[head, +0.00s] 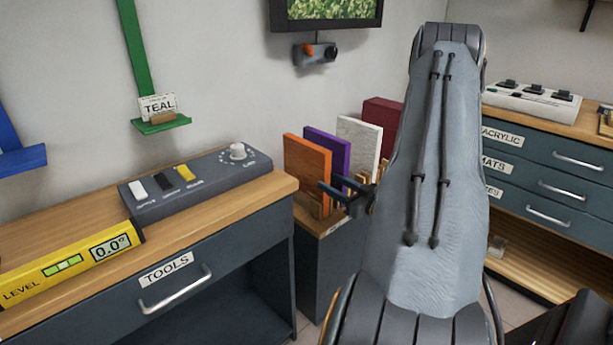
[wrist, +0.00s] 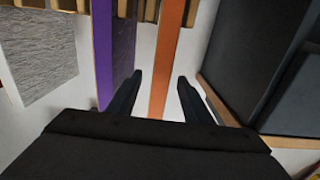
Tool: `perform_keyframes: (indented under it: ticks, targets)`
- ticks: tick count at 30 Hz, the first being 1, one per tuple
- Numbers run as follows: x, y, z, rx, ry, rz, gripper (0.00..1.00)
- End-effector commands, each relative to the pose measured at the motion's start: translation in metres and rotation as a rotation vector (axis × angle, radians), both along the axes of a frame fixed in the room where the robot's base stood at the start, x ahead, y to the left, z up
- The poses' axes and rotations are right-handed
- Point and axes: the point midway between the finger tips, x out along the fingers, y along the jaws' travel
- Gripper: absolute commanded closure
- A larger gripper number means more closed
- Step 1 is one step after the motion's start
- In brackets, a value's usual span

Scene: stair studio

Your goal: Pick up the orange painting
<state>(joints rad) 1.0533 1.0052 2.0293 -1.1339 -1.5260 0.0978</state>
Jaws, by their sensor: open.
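The orange painting (head: 307,168) is a flat square panel standing upright in a wooden rack on a low cabinet, at the left end of a row of panels. In the wrist view the orange painting (wrist: 168,55) shows edge-on as a narrow strip between my fingers. My gripper (head: 345,190) is open in front of the row, its fingers reaching toward the painting. In the wrist view my gripper (wrist: 160,88) has one finger on each side of the orange strip, with gaps visible on both sides. The left finger is close to the purple panel.
A purple panel (head: 327,155), a white textured panel (head: 358,143) and a dark red panel (head: 382,118) stand beside the orange one. The tools bench (head: 225,262) is close on the left, and a drawer cabinet (head: 550,175) stands on the right.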

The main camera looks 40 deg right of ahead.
Motion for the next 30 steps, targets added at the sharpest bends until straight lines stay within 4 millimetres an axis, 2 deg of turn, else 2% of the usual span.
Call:
perform_keyframes:
  ticks: [12,20,28,30]
  targets:
    - [0.049,0.004,-0.005,-0.001,0.001,0.002,0.55]
    - [0.053,0.003,-0.005,-0.001,0.001,-0.002,0.55]
    - [0.052,0.003,-0.005,-0.001,0.001,-0.002,0.99]
    - [0.052,0.003,-0.005,-0.001,0.001,-0.002,1.0]
